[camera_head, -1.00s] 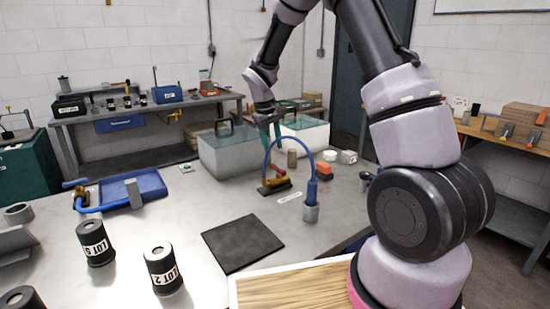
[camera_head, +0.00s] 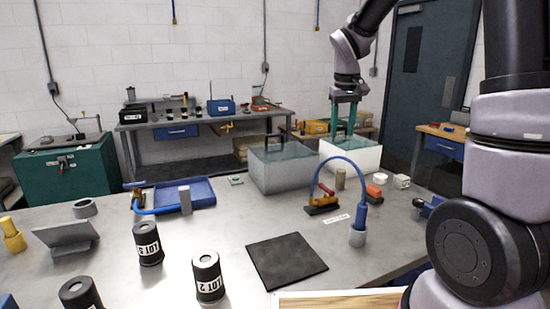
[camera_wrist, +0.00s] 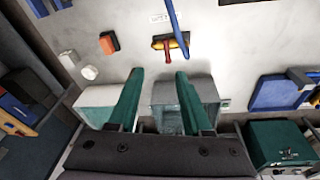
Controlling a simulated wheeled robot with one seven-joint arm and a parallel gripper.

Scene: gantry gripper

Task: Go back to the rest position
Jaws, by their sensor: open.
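My gripper (camera_head: 343,118) is raised at the back of the grey table (camera_head: 225,232), above the two clear-topped bins. Its green fingers are apart with nothing between them. In the wrist view my gripper (camera_wrist: 158,80) points down toward the table, its two fingers spread. The pale bin (camera_wrist: 100,97) and the grey bin (camera_wrist: 196,92) show behind the fingers, partly hidden by them.
A wooden board (camera_head: 340,299) lies at the front. A bench (camera_head: 205,119) stands behind.

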